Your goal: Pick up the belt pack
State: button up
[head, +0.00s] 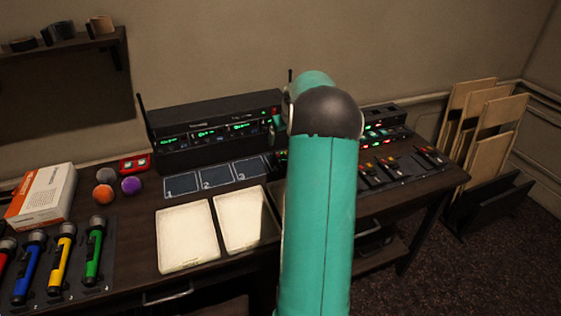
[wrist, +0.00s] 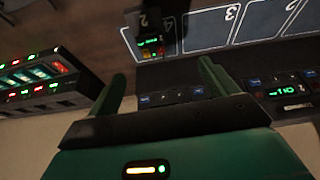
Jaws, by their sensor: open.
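The belt pack (wrist: 150,44) is a small black box with a lit green display and a pale mark like a 2. In the wrist view it rests on the dark numbered mat (wrist: 208,33), on the end square left of the one marked 3. My gripper (wrist: 162,71) is open and empty, its two teal fingers spread below the belt pack in the picture. The pack lies ahead of the gap, nearer the left finger, apart from both as far as I can tell. In the head view my arm hides most of that area.
A long black rack (head: 215,130) with green displays and antennas stands behind the mat (head: 215,178). Two pale trays (head: 187,238), coloured microphones (head: 62,255), foam balls (head: 131,185) and a white box (head: 42,195) occupy the left.

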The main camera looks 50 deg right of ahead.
notch_tip(320, 180, down, 2)
jog(key=s+d, duration=0.1)
jog(key=d, duration=0.2)
send_near(284, 158)
jog(key=f, duration=0.2)
jog(key=shift+d+f, duration=0.4)
jog(key=shift+w+x, duration=0.15)
jog(key=shift+x, duration=1.35)
jog(key=shift+w+x, duration=0.2)
jog(key=shift+x, duration=1.3)
jog(key=shift+a+r, duration=0.15)
jog(key=c, duration=1.2)
